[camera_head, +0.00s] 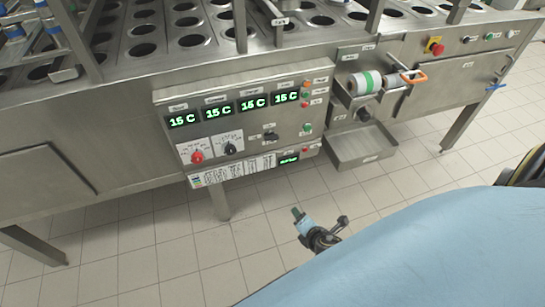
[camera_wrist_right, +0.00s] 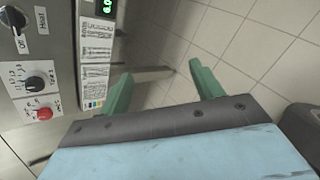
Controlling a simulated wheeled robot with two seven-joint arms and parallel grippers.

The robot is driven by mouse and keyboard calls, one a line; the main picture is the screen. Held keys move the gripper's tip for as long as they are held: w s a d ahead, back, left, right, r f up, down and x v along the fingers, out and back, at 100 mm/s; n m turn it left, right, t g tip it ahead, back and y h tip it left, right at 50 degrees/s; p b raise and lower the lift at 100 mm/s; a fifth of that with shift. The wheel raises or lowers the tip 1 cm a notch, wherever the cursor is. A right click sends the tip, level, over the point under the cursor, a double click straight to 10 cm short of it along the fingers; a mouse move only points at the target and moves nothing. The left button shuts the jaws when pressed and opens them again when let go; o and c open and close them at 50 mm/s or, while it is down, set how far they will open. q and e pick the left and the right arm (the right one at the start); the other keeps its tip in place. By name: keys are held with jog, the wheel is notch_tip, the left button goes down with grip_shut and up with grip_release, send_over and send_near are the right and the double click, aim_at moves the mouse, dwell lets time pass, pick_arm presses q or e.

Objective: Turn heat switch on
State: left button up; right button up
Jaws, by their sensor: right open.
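The control panel (camera_head: 243,125) is on the front of the steel machine, with the heat switch (camera_head: 270,137) a small black knob at its middle right. In the right wrist view the heat switch (camera_wrist_right: 14,18) is at the top left corner, beside labels reading "Heat" and "Off". My left gripper is not in view.
A steel tray (camera_head: 360,148) juts out right of the panel. A red emergency button (camera_head: 435,46) is farther right. The tiled floor in front is clear.

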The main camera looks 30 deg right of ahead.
jog(key=w+r+n+t+b, duration=0.3)
jog(key=w+r+n+b, duration=0.15)
jog(key=w+n, duration=0.2)
jog(key=n+t+h+b, duration=0.1)
jog(key=n+t+b, duration=0.3)
jog(key=n+t, duration=0.15)
send_near(273, 139)
jog(key=shift+g, duration=0.45)
jog(key=x, duration=0.2)
jog(key=b+x, duration=0.1)
jog(key=x, duration=0.2)
jog(key=b+x, duration=0.1)
jog(key=x, duration=0.2)
jog(key=shift+a+r, duration=0.15)
jog(key=shift+r, duration=0.1)
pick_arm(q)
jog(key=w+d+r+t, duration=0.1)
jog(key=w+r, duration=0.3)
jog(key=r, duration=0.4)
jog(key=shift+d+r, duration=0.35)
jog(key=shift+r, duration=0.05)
pick_arm(e)
jog(key=shift+w, duration=0.75)
jog(key=shift+c, duration=0.3)
jog(key=c, duration=0.9)
